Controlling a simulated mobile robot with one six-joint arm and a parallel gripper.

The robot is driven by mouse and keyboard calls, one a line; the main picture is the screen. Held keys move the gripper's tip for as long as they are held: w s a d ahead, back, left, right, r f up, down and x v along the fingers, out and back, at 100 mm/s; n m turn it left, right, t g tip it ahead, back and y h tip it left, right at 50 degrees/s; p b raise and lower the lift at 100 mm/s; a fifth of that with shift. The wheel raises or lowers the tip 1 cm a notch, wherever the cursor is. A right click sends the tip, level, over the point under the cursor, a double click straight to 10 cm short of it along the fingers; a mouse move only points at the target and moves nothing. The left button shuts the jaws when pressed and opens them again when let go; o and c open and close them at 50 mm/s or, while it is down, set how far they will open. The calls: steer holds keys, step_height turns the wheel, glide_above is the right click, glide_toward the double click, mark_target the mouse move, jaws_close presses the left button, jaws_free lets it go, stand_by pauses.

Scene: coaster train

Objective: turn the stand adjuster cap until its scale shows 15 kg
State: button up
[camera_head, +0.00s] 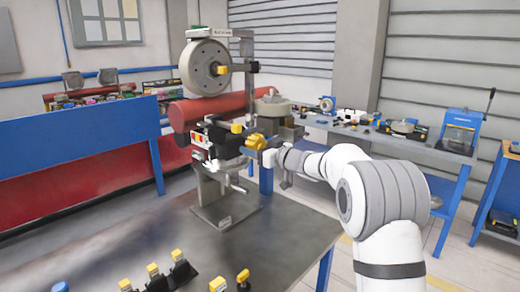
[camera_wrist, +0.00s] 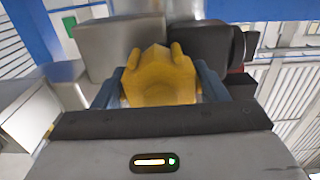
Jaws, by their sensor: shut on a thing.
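A yellow cap (camera_wrist: 159,76) with rounded lobes fills the space between the blue fingers of my gripper (camera_wrist: 160,88) in the wrist view. The fingers are shut on its two sides. In the head view, my gripper (camera_head: 268,145) reaches in from the right to a yellow cap (camera_head: 255,141) on the dark mechanism of the metal stand (camera_head: 224,208). I take this to be the stand adjuster cap. No scale or kg reading can be made out in either view.
The stand stands on a grey table (camera_head: 265,240) with several yellow-topped parts along its front. Another yellow cap (camera_head: 237,128) is close left of the held one. A large round wheel (camera_head: 204,67) rises above. A blue barrier (camera_head: 80,142) is at left.

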steer(key=n+b, duration=0.2)
steer(key=n, duration=0.2)
steer(key=shift+r+n, duration=0.15)
steer(key=shift+n, duration=0.25)
steer(key=n+b, duration=0.2)
steer(key=n, duration=0.2)
steer(key=n+b, duration=0.3)
steer(key=n, duration=0.2)
steer(key=shift+r+n, duration=0.15)
steer(key=shift+n, duration=0.15)
steer(key=shift+r+n+b, duration=0.15)
steer(key=shift+n+b, duration=0.75)
steer(key=shift+n, duration=0.5)
steer(key=shift+a, duration=0.1)
